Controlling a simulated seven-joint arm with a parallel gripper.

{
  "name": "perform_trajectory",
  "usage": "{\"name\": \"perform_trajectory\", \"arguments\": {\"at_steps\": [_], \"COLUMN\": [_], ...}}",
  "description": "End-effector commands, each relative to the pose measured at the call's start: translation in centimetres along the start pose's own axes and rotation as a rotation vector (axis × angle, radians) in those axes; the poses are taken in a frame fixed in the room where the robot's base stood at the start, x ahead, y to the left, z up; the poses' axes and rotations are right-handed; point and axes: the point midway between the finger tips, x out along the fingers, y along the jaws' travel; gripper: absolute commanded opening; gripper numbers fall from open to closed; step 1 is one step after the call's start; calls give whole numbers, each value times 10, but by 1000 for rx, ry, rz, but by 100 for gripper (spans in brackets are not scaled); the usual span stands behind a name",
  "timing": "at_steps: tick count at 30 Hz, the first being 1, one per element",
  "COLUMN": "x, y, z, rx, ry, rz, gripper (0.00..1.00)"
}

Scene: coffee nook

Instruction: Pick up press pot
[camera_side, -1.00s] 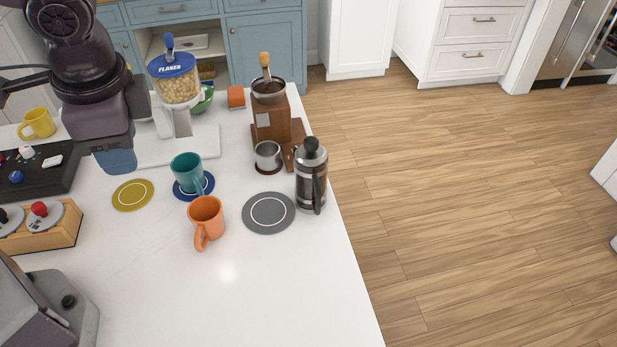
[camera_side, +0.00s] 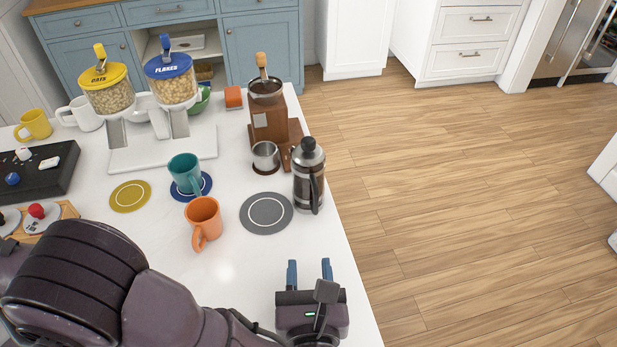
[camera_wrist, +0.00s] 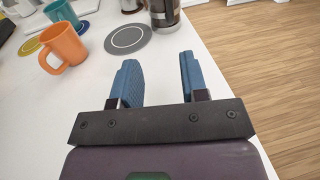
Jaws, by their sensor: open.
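The press pot (camera_side: 309,178) is a glass and metal cylinder with a black knob and a dark handle. It stands upright near the right edge of the white counter, to the right of the grey round coaster. In the wrist view its lower part (camera_wrist: 163,12) shows at the top, beyond my fingers; its top is cut off. My gripper (camera_side: 310,272) is at the front of the counter, nearer the side camera than the pot and apart from it. Its two blue fingers, also seen in the wrist view (camera_wrist: 160,75), are open with nothing between them.
The grey coaster (camera_side: 266,213), an orange mug (camera_side: 204,220) and a teal mug (camera_side: 184,171) stand left of the pot. A wooden grinder (camera_side: 268,118) with a metal cup (camera_side: 265,156) is behind it. The counter's right edge is close to the pot. Counter between gripper and pot is clear.

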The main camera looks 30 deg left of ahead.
Motion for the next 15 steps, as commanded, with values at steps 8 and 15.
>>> {"name": "perform_trajectory", "arguments": {"at_steps": [8,15], "x": [21,65], "y": [-12,-13], "z": [21,23], "rx": [38,36], "ry": [-82,-77], "rz": [-30,-28], "gripper": [41,41]}}
